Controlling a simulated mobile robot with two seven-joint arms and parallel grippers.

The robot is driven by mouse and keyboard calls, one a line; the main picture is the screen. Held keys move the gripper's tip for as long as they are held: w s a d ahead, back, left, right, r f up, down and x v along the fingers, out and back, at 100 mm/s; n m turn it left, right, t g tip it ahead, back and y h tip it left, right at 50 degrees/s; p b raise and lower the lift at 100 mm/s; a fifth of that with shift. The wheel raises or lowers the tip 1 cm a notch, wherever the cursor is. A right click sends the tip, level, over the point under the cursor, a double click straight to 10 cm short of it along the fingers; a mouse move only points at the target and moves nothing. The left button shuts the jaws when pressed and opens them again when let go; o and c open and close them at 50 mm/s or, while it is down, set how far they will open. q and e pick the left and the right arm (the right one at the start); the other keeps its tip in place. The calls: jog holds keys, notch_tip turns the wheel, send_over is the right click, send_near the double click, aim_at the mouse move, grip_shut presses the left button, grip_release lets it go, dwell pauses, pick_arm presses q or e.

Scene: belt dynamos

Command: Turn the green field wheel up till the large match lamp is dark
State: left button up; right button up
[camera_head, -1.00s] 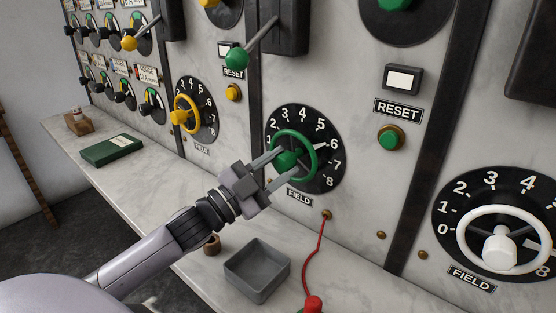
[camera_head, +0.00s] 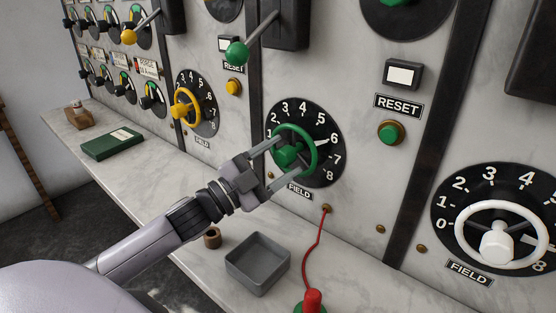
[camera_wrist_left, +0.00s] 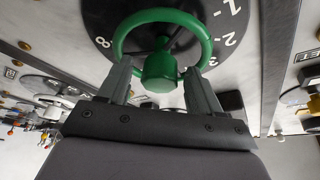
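The green field wheel (camera_head: 312,160) is on a black dial on the marble panel. Its white pointer is at about 6. My left gripper (camera_head: 288,157) is at the wheel, with a finger on either side of the green hub knob (camera_head: 288,156). In the left wrist view the knob (camera_wrist_left: 160,72) stands between the two fingers, with a gap on each side, so the gripper (camera_wrist_left: 160,78) is open. The fingertips reach the wheel's rim; I cannot tell whether they touch it. I cannot make out the large match lamp. My right gripper is out of view.
A yellow wheel (camera_head: 184,112) is to the left and a white wheel (camera_head: 540,255) to the right. Below are a grey tray (camera_head: 258,263), a red lead (camera_head: 310,250) and a green book (camera_head: 112,145) on the marble ledge. A green-knobbed lever (camera_head: 237,52) juts out above.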

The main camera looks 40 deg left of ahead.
aim_at(278, 162)
pick_arm(q)
jog(key=shift+s, duration=0.1)
jog(key=b+v, duration=0.1)
jog(key=v, duration=0.4)
jog(key=shift+s+a+f, duration=0.1)
jog(key=shift+s+f, duration=0.05)
jog(key=shift+s, duration=0.15)
jog(key=shift+s+a+f+b, duration=0.1)
jog(key=shift+s+a+b, duration=0.2)
jog(key=shift+s, duration=0.3)
jog(key=shift+s, duration=0.1)
